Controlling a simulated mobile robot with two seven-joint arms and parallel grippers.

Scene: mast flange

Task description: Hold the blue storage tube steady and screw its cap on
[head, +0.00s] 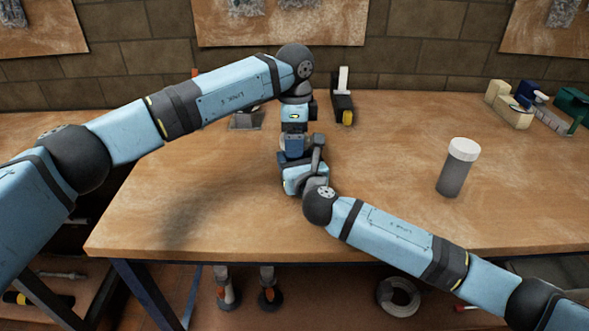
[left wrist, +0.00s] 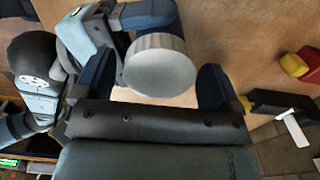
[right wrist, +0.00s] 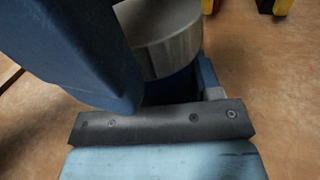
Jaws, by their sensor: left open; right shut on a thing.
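The white ridged cap (left wrist: 160,65) sits between the open fingers of my left gripper (left wrist: 155,78), which comes down from above. The cap also shows in the right wrist view (right wrist: 166,40), sitting on top of the blue storage tube (right wrist: 175,88). How far it is threaded cannot be told. My right gripper (right wrist: 150,80) is shut on the tube below the cap, with one large finger in front. In the head view, my left gripper (head: 292,150) is right above my right gripper (head: 305,172), and together they mostly hide the tube and cap.
A grey tube with a white cap (head: 456,170) stands upright on the bench (head: 390,130) to the right. A black and yellow tool (head: 343,100) lies behind the grippers. A wooden block (head: 510,110) and other items sit at the back right. The bench's left front is clear.

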